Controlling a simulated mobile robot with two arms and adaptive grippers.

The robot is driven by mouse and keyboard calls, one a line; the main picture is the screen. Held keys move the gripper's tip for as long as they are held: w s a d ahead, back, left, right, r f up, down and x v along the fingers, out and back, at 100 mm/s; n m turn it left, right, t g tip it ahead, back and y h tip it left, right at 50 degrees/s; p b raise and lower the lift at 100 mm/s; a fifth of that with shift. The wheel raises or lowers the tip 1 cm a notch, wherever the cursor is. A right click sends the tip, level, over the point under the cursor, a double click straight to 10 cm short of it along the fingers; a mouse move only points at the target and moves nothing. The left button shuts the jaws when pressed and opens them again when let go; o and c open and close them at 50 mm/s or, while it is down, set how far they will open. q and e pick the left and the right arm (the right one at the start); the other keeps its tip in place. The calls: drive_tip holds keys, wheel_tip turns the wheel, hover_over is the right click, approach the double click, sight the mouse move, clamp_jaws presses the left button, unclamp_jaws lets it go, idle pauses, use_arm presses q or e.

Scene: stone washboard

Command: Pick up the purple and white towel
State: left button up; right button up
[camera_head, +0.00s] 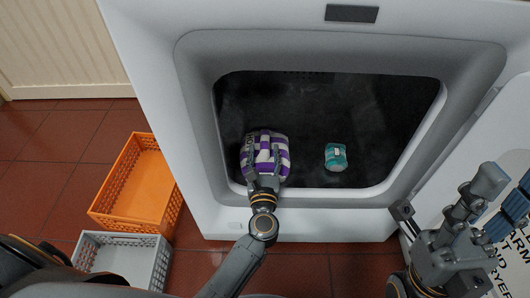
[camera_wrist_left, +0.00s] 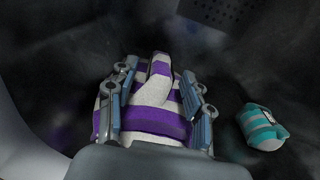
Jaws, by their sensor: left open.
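The purple and white towel (camera_head: 280,142) is a checked, folded bundle inside the open machine's dark drum, at the left of the opening. My left gripper (camera_head: 263,161) reaches in over the front lip and is at the towel. In the left wrist view the towel (camera_wrist_left: 158,95) shows between the fingers of my left gripper (camera_wrist_left: 158,112), which stand apart on either side of it. I cannot tell whether the fingers touch the cloth.
A teal and white bundle (camera_head: 336,157) lies in the drum to the right of the towel; it also shows in the left wrist view (camera_wrist_left: 262,128). The machine's pale rim (camera_head: 330,205) surrounds the opening. An orange basket (camera_head: 140,185) and a grey basket (camera_head: 125,240) stand on the floor at left.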

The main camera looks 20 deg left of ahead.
sight(263, 139)
use_arm(q)
drive_tip(key=shift+b+x, duration=0.3)
drive_tip(key=shift+x, duration=1.65)
drive_tip(key=shift+d, duration=0.1)
clamp_jaws()
